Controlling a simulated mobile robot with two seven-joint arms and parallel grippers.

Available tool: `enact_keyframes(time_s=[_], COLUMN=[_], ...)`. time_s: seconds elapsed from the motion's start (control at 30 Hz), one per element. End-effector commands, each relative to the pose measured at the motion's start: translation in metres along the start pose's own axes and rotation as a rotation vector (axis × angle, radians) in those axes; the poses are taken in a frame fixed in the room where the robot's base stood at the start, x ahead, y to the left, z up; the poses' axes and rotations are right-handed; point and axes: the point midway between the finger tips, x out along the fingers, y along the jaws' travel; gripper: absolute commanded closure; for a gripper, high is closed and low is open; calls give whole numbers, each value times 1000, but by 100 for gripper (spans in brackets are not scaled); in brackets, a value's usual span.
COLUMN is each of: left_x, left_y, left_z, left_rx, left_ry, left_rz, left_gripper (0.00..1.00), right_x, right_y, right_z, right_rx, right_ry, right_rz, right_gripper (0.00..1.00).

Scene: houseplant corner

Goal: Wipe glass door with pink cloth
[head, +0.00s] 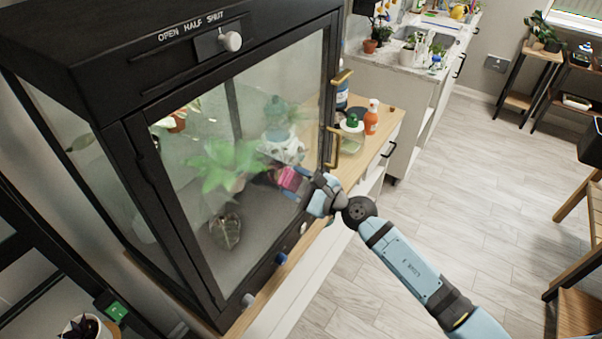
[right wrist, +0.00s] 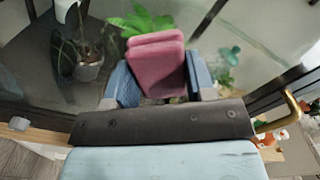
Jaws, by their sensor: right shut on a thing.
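The glass door (head: 262,120) is set in a black frame on a dark cabinet, and the glass looks hazy with plants behind it. My right gripper (head: 300,186) is in front of the lower right part of the glass. It is shut on the pink cloth (head: 290,178), a folded pad that also shows between the blue fingers in the right wrist view (right wrist: 156,62). The cloth is at or very near the glass; I cannot tell whether it touches. My left gripper does not show.
Brass handles (head: 334,146) stick out at the door's right edge. An orange spray bottle (head: 371,118) and other bottles stand on the wooden counter (head: 392,124) beyond. The floor (head: 470,170) at right is clear.

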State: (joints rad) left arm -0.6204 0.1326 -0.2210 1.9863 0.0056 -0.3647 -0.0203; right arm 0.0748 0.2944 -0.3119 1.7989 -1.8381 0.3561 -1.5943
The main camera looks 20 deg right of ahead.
Motion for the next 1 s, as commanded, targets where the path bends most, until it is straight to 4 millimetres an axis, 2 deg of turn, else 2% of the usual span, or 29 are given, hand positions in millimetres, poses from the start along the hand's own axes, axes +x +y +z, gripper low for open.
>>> enact_keyframes(time_s=[0.23,0.53,0.73,1.0], left_x=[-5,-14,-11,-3], left_y=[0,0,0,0], left_z=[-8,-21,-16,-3], left_rx=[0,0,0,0], left_ry=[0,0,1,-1], left_rz=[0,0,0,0], left_gripper=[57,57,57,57], right_x=[0,3,3,2], right_y=[11,1,-4,-22], right_z=[10,24,17,2], right_rx=[-1,-2,-4,-5], right_ry=[0,-1,-1,0], right_rz=[0,-2,-3,-4], right_gripper=[80,80,80,80])
